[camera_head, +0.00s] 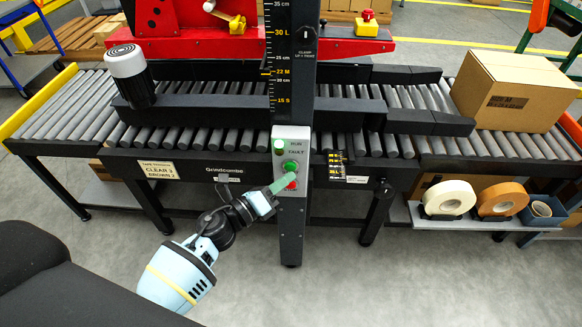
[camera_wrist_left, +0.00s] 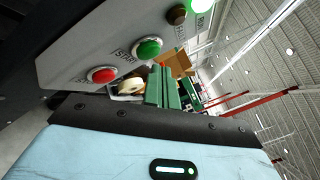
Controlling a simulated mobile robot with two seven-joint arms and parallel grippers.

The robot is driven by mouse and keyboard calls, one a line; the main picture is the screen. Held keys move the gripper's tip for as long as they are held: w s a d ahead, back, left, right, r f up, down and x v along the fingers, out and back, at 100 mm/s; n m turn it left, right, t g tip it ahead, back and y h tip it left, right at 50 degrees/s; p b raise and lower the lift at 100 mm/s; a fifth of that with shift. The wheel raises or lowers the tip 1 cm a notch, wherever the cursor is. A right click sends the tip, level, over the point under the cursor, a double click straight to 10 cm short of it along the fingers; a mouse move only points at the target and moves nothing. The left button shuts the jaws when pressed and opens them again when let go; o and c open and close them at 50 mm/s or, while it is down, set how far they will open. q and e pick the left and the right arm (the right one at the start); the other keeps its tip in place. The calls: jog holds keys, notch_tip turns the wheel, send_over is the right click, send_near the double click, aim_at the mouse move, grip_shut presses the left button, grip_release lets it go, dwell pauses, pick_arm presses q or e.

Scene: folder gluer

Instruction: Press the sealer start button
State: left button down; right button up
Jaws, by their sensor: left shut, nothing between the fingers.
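The grey control box (camera_head: 303,142) is on the front of the sealer's dark column. It carries a green button (camera_head: 290,166) with a red button (camera_head: 292,185) below it, and a lit green lamp (camera_head: 279,146). The left wrist view also shows the green button (camera_wrist_left: 148,48), the red button (camera_wrist_left: 103,75), the lit lamp (camera_wrist_left: 202,5) and a dark brown lamp (camera_wrist_left: 177,14). My left gripper (camera_head: 284,183) is shut and empty, its green fingers (camera_wrist_left: 162,88) in front of the box, close to the green button. Contact cannot be told. My right gripper is not in view.
A roller conveyor (camera_head: 230,138) runs behind the column, with a cardboard box (camera_head: 515,90) at its right. Tape rolls (camera_head: 449,197) lie on a low shelf at the right. A grey cylindrical motor (camera_head: 128,70) stands at the left. The floor in front is clear.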

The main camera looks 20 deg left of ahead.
pick_arm(q)
jog(key=shift+s, duration=0.1)
jog(key=s, duration=0.2)
jog(key=s+d, duration=0.1)
jog(key=s, duration=0.2)
jog(key=shift+s+d+p, duration=0.3)
jog(key=shift+d+p, duration=0.05)
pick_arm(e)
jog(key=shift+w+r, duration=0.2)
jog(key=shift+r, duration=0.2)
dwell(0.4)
